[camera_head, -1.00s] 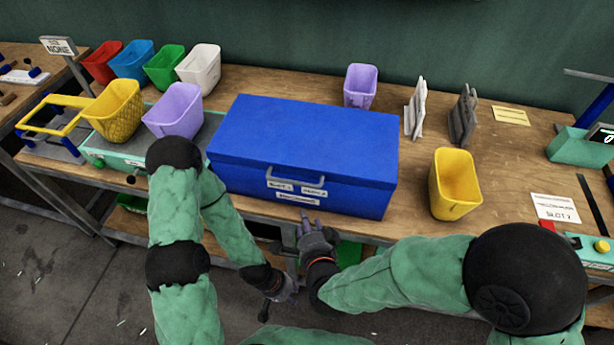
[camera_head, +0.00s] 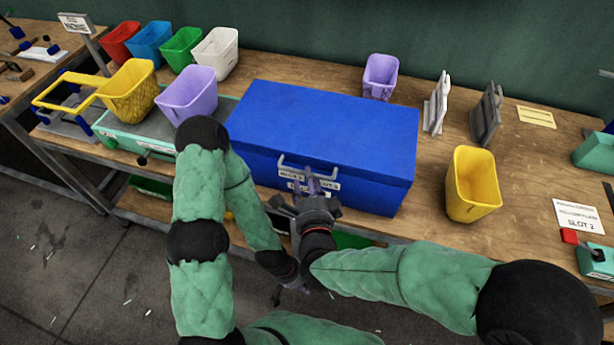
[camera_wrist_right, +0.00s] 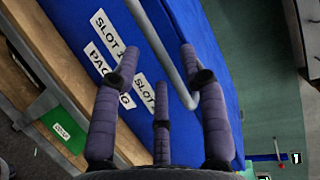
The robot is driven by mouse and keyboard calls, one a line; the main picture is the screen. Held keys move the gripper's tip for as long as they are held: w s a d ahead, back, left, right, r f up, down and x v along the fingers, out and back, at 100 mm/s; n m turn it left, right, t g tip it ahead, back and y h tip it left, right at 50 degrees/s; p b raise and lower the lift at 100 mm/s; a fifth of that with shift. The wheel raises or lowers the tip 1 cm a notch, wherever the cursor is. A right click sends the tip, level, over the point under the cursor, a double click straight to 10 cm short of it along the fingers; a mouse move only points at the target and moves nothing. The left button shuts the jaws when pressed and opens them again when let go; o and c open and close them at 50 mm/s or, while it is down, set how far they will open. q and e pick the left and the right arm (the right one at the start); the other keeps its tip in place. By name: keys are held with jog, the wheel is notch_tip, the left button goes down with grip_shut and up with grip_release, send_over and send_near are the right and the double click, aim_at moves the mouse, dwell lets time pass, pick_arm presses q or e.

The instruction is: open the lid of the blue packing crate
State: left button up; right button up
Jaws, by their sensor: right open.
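The blue packing crate (camera_head: 330,125) stands on the workbench with its lid lying shut. A grey bar handle (camera_head: 290,163) is on its front, above white labels. My right gripper (camera_head: 314,182) is in front of the crate at the handle, fingers pointing towards it. In the right wrist view, the open gripper (camera_wrist_right: 160,65) has the grey handle (camera_wrist_right: 160,45) passing between its spread purple fingers; firm contact cannot be made out. My left gripper (camera_head: 290,277) is low in front of the bench, partly hidden beside the right wrist; its jaws are unclear.
A purple bin (camera_head: 190,95) and a yellow basket (camera_head: 130,92) stand left of the crate. A yellow bin (camera_head: 471,187) stands close on its right. Another purple bin (camera_head: 380,78) and upright holders (camera_head: 437,105) are behind. The lid top is bare.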

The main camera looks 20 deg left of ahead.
jog(key=shift+x, duration=1.55)
grip_shut()
jog(key=shift+r, duration=0.1)
